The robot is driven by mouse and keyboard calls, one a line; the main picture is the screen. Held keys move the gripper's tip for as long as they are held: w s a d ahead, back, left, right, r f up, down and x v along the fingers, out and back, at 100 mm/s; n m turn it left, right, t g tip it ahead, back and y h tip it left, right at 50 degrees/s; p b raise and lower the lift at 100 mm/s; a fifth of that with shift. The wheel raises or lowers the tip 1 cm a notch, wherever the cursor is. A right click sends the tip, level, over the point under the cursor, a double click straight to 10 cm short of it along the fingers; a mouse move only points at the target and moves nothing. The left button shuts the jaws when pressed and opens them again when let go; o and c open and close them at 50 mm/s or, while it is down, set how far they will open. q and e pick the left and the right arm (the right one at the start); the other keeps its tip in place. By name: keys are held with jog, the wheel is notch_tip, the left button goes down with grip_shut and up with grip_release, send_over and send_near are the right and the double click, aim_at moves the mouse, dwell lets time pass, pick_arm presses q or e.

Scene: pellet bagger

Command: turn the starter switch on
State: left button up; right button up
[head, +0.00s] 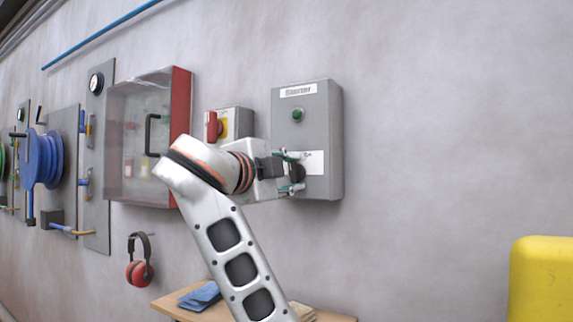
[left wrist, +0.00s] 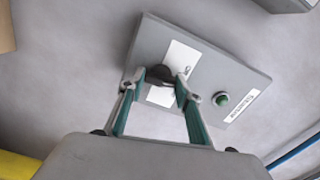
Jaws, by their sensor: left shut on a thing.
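The grey starter box (head: 309,95) is mounted on the wall, with a blurred label at its top and a green button or lamp (head: 297,114) below it. Its black rotary switch knob (head: 298,172) sits low on the front beside a white plate, and also shows in the left wrist view (left wrist: 158,75). My left gripper (head: 293,172) is at the box front, its green-padded fingers on both sides of the knob and shut on it. The fingers partly hide the knob, so its exact angle is hard to tell. My right gripper is not in view.
Left of the starter box is a small grey box with a red handle on yellow (head: 213,126), then a clear-fronted red-edged cabinet (head: 181,100). Red ear muffs (head: 139,272) hang below. A wooden table (head: 170,304) stands under my arm. A yellow object (head: 541,280) is at right.

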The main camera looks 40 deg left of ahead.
pick_arm(q)
jog(key=m, duration=0.1)
jog(key=m+p, duration=0.1)
jog(key=m, duration=0.1)
jog(key=shift+s+r, duration=0.2)
jog(key=shift+r, duration=0.15)
jog(key=shift+m+p, duration=0.45)
jog(key=shift+m, duration=0.35)
jog(key=shift+f+m+p, duration=0.1)
jog(key=shift+m+p, duration=0.35)
jog(key=shift+m, duration=0.55)
jog(key=shift+w+f+m, duration=0.1)
jog(key=shift+m, duration=0.6)
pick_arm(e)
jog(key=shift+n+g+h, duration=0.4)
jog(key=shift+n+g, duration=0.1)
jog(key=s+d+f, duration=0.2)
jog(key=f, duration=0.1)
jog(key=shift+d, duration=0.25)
pick_arm(q)
jog(key=shift+p, duration=0.3)
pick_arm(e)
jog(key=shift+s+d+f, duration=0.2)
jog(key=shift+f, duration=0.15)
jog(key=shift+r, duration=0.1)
